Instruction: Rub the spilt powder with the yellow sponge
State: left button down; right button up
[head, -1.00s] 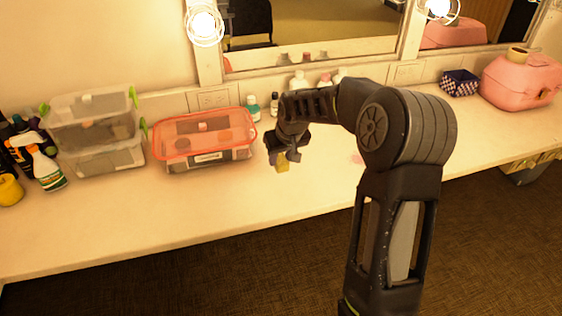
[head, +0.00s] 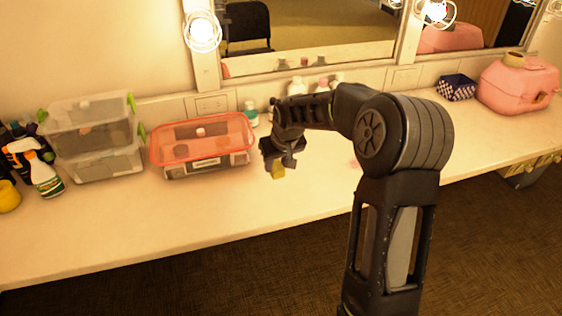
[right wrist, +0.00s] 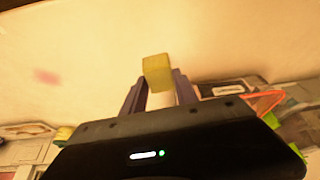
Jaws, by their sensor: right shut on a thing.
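The yellow sponge (head: 278,172) is a small block at the tip of my right gripper (head: 279,160). In the right wrist view the sponge (right wrist: 157,72) sits between the two fingers of my right gripper (right wrist: 158,88), which is shut on it. In the head view it hangs over the counter, right of the red-lidded box; whether it touches the surface I cannot tell. The spilt powder (right wrist: 46,77) shows as a faint pink patch on the counter, apart from the sponge. In the head view the powder (head: 355,163) is beside my arm, partly hidden by it. My left gripper is not in view.
A clear box with a red lid (head: 203,143) stands left of my gripper. Stacked clear boxes (head: 95,135) and a spray bottle (head: 45,175) are further left. Small bottles (head: 297,86) stand behind my arm. A pink case (head: 517,86) is far right. The front counter is clear.

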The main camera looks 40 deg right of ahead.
jog(key=s+a+r+n, duration=0.1)
jog(key=a+r, duration=0.1)
jog(key=a, duration=0.9)
jog(key=s+a+r+n+y, duration=0.1)
jog(key=s+a+r, duration=0.1)
jog(key=a, duration=0.9)
jog(key=shift+s+a+r+n, duration=0.2)
jog(key=shift+r+n, duration=0.05)
jog(key=shift+n, duration=0.15)
